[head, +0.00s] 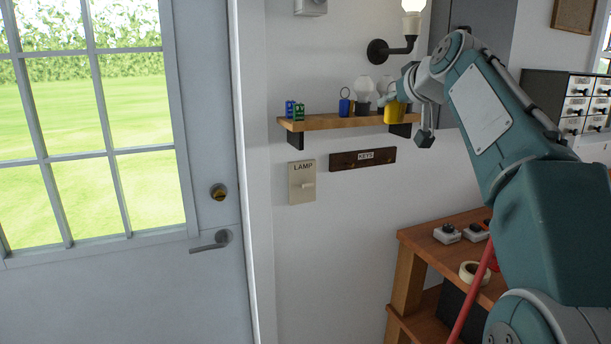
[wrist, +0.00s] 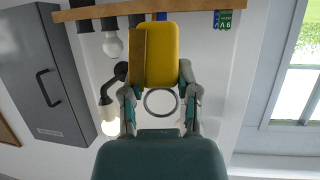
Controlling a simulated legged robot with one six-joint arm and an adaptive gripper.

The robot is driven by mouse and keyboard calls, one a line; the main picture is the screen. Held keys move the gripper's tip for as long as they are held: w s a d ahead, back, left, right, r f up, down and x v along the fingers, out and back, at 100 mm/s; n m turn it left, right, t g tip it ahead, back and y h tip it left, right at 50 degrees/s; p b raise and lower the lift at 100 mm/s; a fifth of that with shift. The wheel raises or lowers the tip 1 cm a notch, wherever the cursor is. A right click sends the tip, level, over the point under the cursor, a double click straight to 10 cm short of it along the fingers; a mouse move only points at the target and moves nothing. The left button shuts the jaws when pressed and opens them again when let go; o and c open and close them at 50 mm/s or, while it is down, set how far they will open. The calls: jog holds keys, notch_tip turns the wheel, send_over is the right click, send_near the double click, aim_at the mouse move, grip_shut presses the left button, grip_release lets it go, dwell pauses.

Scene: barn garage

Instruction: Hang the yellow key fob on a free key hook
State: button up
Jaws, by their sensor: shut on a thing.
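The yellow key fob (head: 395,111) is held by my gripper (head: 396,94) in front of the right part of the wall shelf. In the wrist view the fob (wrist: 160,55) sits between the fingertips of my gripper (wrist: 157,76), and its metal ring (wrist: 147,108) shows between the fingers. The dark wooden KEYS board (head: 345,162) is on the wall below the shelf. Its hooks are too small to make out, so I cannot tell which are free. The fob is above the board and to its right.
The wooden shelf (head: 340,122) carries a blue fob (head: 345,105), green-blue batteries (head: 291,109) and light bulbs (head: 363,90). A LAMP switch (head: 302,182) is left of the board. A wall lamp (head: 378,50) is above. A wooden bench (head: 440,236) stands lower right. The wall under the board is clear.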

jog(key=w+d+f+m+h, duration=0.1)
jog(key=w+f, duration=0.2)
jog(key=f, duration=0.8)
jog(key=w+d+f+m+h, duration=0.1)
jog(key=w+f+m+h, duration=0.15)
jog(key=f, duration=0.95)
jog(key=w+d+f+h, duration=0.1)
jog(key=w+f, duration=0.2)
jog(key=f, duration=0.8)
jog(key=s+a+f, duration=0.2)
jog(key=s+f, duration=0.5)
jog(key=f, duration=0.4)
jog(key=s+a+f+y, duration=0.1)
jog(key=s+a+f, duration=0.1)
jog(key=s+f, duration=0.5)
notch_tip(320, 180, down, 5)
jog(key=shift+s+a+f+n, duration=0.15)
jog(key=shift+s+a+n, duration=0.15)
jog(key=shift+s+n, duration=0.1)
